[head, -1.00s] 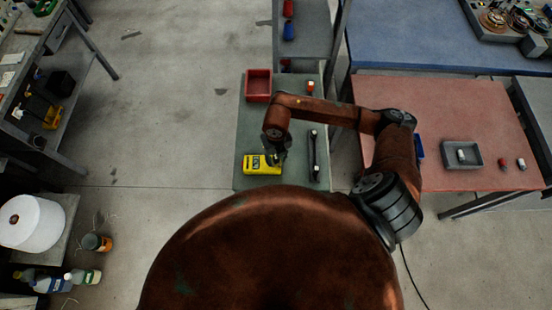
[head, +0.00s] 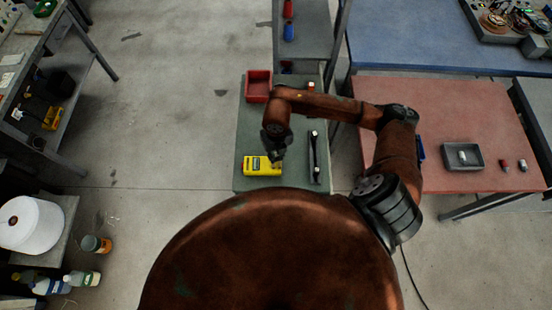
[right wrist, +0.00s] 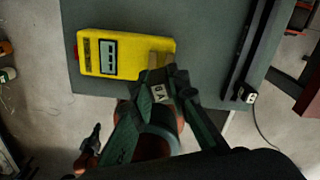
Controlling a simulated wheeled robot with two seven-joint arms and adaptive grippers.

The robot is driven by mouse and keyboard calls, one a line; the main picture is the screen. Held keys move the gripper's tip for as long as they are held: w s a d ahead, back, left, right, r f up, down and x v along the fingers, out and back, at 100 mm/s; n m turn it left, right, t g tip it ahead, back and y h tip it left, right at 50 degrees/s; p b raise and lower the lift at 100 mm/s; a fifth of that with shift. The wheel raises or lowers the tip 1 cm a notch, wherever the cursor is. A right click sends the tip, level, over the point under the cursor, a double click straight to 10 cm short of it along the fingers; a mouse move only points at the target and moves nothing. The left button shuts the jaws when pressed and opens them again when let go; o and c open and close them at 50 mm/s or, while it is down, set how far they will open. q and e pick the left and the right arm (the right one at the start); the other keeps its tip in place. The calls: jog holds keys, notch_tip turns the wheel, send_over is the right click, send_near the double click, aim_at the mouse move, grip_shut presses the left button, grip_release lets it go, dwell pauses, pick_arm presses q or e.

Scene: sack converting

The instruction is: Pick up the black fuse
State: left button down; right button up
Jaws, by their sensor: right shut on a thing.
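My right gripper (right wrist: 168,82) is shut on a small dark piece with a white lettered label, which looks like the black fuse (right wrist: 160,93). The fingers hide much of it, and a tan end shows past the fingertips. In the head view my right gripper (head: 275,154) is over the yellow meter (head: 262,166) on the narrow grey-green table, and the fuse cannot be made out there. The meter (right wrist: 125,53) lies just beyond the fingertips in the right wrist view. I cannot tell whether the fuse touches it.
A long black tool (head: 314,158) lies right of the meter. A red bin (head: 258,86) stands at the table's back, with a small orange-and-white piece (head: 311,87) partly behind my arm. A grey tray (head: 474,165) and small fuses rest on the red table (head: 430,90).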

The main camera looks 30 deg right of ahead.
jog(key=s+a+r, duration=0.9)
jog(key=a, duration=0.1)
jog(key=shift+s+a+r+b, duration=0.15)
jog(key=shift+a+r+b, duration=0.05)
jog(key=shift+r+b, duration=0.2)
dwell(0.4)
